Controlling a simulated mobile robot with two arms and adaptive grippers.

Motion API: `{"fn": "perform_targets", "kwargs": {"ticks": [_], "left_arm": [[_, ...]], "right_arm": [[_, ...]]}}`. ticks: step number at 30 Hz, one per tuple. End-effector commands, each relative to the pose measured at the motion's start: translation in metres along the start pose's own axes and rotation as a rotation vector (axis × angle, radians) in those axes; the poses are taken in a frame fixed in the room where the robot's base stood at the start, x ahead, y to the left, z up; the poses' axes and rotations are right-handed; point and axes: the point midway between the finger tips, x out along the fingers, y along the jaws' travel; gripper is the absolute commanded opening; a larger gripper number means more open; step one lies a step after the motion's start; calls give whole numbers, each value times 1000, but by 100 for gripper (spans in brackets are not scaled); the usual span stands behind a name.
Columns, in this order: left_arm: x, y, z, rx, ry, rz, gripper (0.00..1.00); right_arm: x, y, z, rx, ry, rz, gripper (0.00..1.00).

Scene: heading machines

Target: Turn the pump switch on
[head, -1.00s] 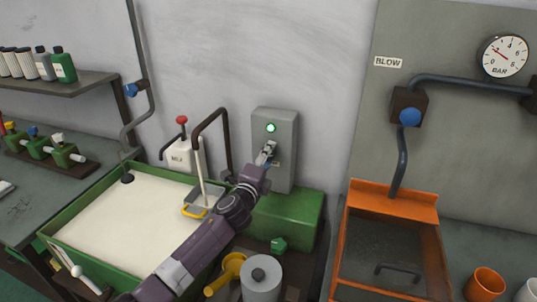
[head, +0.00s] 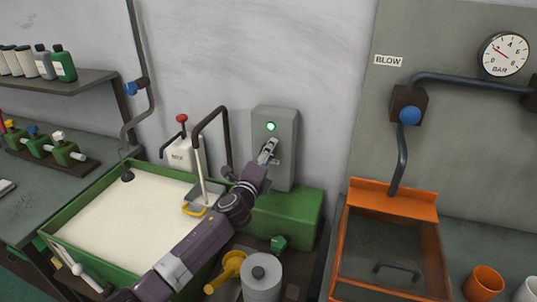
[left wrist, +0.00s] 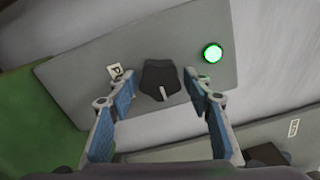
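The grey switch box (head: 285,125) is on the wall behind the green tank, with a lit green lamp (head: 271,127) near its top. In the left wrist view its face (left wrist: 80,70) carries a black knob (left wrist: 155,75) with a white pointer mark, a small label (left wrist: 115,71) and the glowing green lamp (left wrist: 212,53). My left gripper (head: 267,150) is in front of the box. In the left wrist view my left gripper (left wrist: 160,82) is open, one finger on each side of the knob, with gaps showing. The head view hides the knob behind it. My right gripper is not in view.
A green-rimmed tray (head: 95,258) of pale liquid, a bent dark pipe (head: 211,118) and a white can with a red top (head: 182,157) are left of my arm. A green housing (head: 300,215) is below the box. An orange-framed basin (head: 393,197) stands right.

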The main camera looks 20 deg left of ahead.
Motion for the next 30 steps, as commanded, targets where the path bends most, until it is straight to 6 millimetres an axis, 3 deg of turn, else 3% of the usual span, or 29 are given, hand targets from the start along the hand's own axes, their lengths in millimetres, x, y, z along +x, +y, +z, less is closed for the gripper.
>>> {"fn": "perform_targets", "kwargs": {"ticks": [14, 30], "left_arm": [[-8, 1, 0, -1, 0, 1, 53], [-96, 1, 0, -1, 2, 2, 53]], "right_arm": [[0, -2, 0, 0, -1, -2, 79], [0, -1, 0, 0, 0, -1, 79]]}}
